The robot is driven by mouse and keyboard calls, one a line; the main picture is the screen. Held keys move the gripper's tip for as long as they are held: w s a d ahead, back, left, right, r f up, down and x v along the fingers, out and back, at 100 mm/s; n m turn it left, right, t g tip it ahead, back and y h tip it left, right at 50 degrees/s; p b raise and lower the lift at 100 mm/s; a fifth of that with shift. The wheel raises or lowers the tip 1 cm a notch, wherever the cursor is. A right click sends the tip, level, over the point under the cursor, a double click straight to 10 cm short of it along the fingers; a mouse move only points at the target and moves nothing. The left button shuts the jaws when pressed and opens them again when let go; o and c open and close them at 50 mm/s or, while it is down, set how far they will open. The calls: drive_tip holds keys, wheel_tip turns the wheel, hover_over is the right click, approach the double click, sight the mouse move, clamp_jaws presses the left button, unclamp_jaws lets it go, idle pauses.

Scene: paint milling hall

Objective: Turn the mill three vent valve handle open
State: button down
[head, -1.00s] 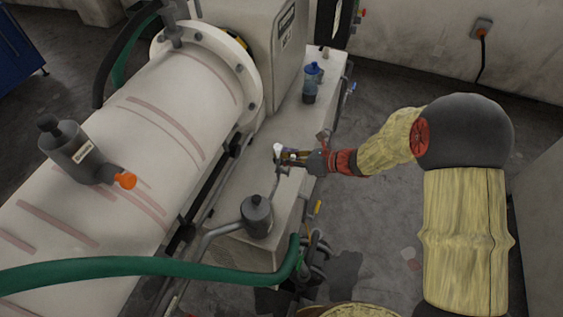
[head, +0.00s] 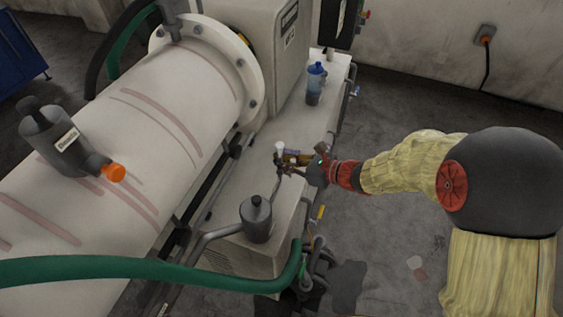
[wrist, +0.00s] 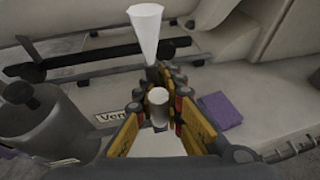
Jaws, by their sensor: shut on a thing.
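My gripper (head: 291,160) reaches in from the right over the pale bench beside the mill, at a small pipe fitting. In the wrist view my gripper (wrist: 160,112) has its yellow-padded fingers closed around a pale, round-ended handle (wrist: 158,98). A label starting "Ven" (wrist: 113,117) shows just left of the fingers, so I take this as the vent valve handle. The valve body below is mostly hidden by the fingers. A white cone-shaped piece (wrist: 146,35) stands just beyond the fingers; it shows as a small white top in the head view (head: 280,146).
The large pale mill drum (head: 130,130) lies to the left. A grey canister (head: 256,220) stands in front of my gripper, and a blue-topped bottle (head: 315,82) behind it. A green hose (head: 150,270) crosses the foreground. A purple cloth (wrist: 221,110) lies right of the fingers.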

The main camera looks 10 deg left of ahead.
drive_tip(key=shift+s+f, duration=0.1)
drive_tip(key=shift+f, duration=0.05)
drive_tip(key=c, duration=1.8)
unclamp_jaws()
drive_tip(key=shift+c, duration=0.2)
drive_tip(key=v, duration=1.2)
